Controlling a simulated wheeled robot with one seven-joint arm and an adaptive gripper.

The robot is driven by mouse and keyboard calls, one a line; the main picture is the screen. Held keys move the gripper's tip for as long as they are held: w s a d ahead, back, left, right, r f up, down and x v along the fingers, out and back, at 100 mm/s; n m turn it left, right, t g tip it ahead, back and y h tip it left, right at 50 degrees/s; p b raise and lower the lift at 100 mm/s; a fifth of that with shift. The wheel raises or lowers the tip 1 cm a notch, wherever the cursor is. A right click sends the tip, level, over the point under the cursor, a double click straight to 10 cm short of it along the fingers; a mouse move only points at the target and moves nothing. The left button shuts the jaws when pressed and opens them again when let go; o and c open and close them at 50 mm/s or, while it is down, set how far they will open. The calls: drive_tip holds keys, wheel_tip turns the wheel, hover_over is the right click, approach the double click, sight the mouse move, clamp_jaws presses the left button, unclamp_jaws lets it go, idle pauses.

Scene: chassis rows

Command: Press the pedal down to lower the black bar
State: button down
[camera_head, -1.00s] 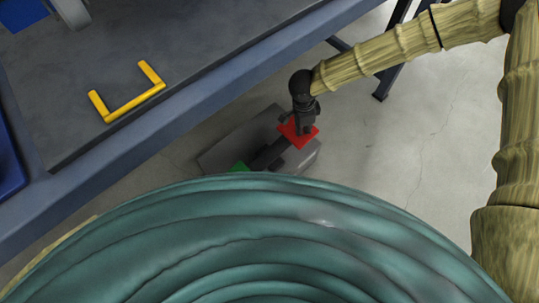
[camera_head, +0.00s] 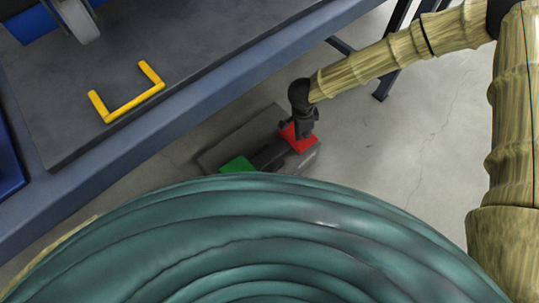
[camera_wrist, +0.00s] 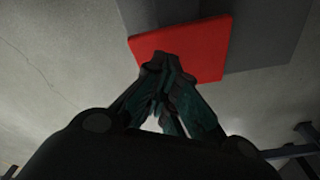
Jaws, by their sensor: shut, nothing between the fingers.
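The pedal unit stands on the floor beside the table, with a red pad (camera_head: 300,146), a green pad (camera_head: 238,164) and a grey base (camera_head: 225,148). My gripper (camera_head: 304,135) is shut and empty, with its fingertips on the red pad. In the wrist view my gripper (camera_wrist: 162,63) overlaps the near edge of the red pad (camera_wrist: 195,45) and seems to touch it. The lower part of the pedal unit is hidden behind my teal body. I cannot make out a black bar for certain.
A dark table top (camera_head: 200,60) with a blue edge runs diagonally at the left. A yellow bracket (camera_head: 130,105) lies on it. A blue part with a grey roller (camera_head: 78,20) shows at the top left. The floor (camera_head: 400,140) right of the pedal is clear.

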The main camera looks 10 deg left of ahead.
wheel_tip(320, 180, up, 9)
drive_tip(key=s+d+p, duration=0.1)
drive_tip(key=d+p, duration=0.1)
drive_tip(key=p, duration=0.8)
drive_tip(key=shift+s+d, duration=0.2)
drive_tip(key=shift+s, duration=0.15)
drive_tip(key=shift+f, duration=0.1)
drive_tip(key=s+d+f+n+t, duration=0.1)
drive_tip(key=s+d+f+n, duration=0.2)
drive_tip(key=s+d, duration=0.25)
drive_tip(key=s+d+f+n+t, duration=0.1)
drive_tip(key=s+d+f+n, duration=0.25)
drive_tip(key=s+d, duration=0.2)
drive_tip(key=s+d+r+n+g+y, duration=0.1)
drive_tip(key=s+d+r+n, duration=0.15)
drive_tip(key=s+d, duration=0.45)
drive_tip(key=s+d+r+n+g, duration=0.2)
drive_tip(key=s+d+n, duration=0.15)
drive_tip(key=s, duration=0.65)
wheel_tip(320, 180, up, 24)
drive_tip(key=p, duration=2.5)
drive_tip(key=shift+a+t, duration=0.3)
drive_tip(key=shift+a, duration=0.15)
